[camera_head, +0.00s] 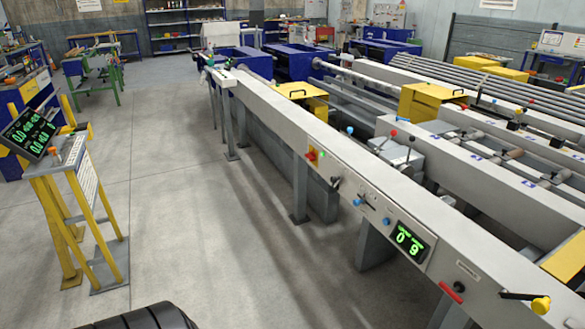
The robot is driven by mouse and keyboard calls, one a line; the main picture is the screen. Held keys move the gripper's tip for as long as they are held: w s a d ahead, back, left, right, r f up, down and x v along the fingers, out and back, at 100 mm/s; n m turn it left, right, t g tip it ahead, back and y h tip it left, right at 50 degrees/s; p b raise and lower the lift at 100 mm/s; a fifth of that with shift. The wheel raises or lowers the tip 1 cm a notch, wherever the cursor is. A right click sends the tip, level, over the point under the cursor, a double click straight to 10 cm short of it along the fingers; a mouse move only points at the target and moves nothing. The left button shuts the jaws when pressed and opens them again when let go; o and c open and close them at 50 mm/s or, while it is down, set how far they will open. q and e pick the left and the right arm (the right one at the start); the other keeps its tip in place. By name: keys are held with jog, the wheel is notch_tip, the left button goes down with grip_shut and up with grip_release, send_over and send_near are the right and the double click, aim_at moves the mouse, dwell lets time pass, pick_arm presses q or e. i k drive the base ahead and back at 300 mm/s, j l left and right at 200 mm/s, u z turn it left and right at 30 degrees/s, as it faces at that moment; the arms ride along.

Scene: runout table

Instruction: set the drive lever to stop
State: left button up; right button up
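A long grey runout table (275,120) runs from the lower right to the back left. Several controls sit on its near face. A lever with a yellow knob (541,305) sticks out on a black arm at the far right end, beside a red handle (458,287). A black lever (335,183) and a red and yellow switch (312,154) are further left. Blue knobs (357,201) flank a small control plate. I cannot tell which control is the drive lever, and its label is too small to read. Neither of my grippers is in view.
A green-lit display (409,242) is set in the table's face. A yellow-legged stand (80,200) with another display (29,134) is at the left. Yellow boxes (430,101) and rollers lie beyond the table. Bare concrete floor (180,190) is open between stand and table.

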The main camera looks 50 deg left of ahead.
aim_at(335, 180)
jog(key=u, duration=1.35)
jog(key=i, duration=1.2)
